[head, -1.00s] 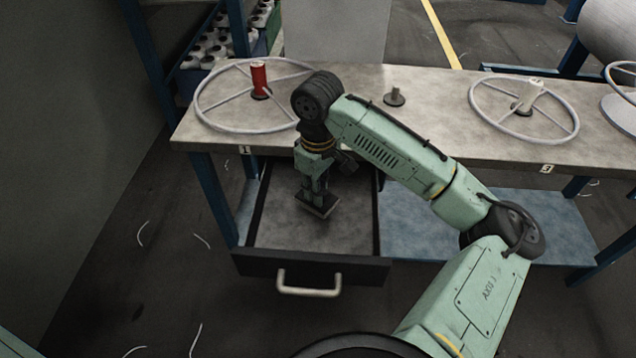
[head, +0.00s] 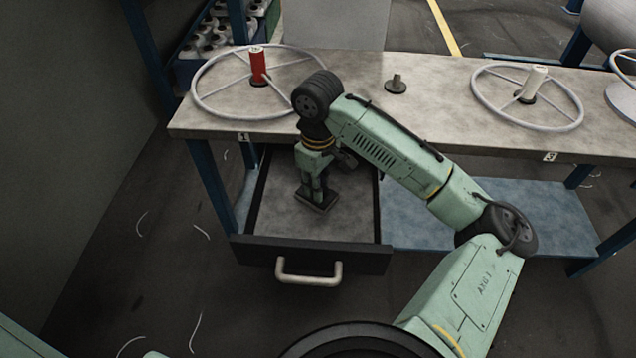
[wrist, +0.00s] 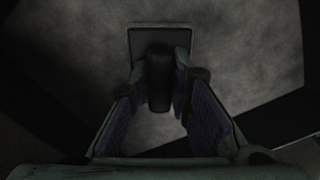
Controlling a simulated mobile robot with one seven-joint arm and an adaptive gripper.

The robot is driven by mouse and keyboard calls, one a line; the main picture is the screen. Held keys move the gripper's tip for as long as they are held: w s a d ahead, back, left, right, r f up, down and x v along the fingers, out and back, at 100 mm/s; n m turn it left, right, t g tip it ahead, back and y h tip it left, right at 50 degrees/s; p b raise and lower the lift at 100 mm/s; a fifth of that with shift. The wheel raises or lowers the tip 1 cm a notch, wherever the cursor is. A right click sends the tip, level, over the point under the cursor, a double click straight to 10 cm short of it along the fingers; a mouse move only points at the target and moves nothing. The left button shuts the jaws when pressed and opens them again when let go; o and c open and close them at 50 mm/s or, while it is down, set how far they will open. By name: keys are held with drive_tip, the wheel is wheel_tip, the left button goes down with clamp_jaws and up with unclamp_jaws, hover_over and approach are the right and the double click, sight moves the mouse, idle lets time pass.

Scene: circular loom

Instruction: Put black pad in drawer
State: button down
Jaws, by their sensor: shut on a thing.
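The black pad is a flat rectangular plate with a dark upright grip; its edge shows in the head view (head: 318,205), and its plate shows in the wrist view (wrist: 158,32). My gripper (head: 314,190) points down inside the open drawer and is shut on the pad's grip, which lies between the fingers in the wrist view. The drawer (head: 270,222) is pulled out under the table's left end, with a grey floor, black walls and a pale handle. The pad is over the drawer floor, close to it; I cannot tell whether it touches.
The table top (head: 440,110) stands above and behind the drawer. It carries a wheel with a red spool (head: 258,66), a small dark peg (head: 395,85) and a wheel with a white spool (head: 533,82). The drawer floor around the pad is clear.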

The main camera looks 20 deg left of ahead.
drive_tip(key=c, duration=1.4)
unclamp_jaws()
wheel_tip(320, 180, up, 12)
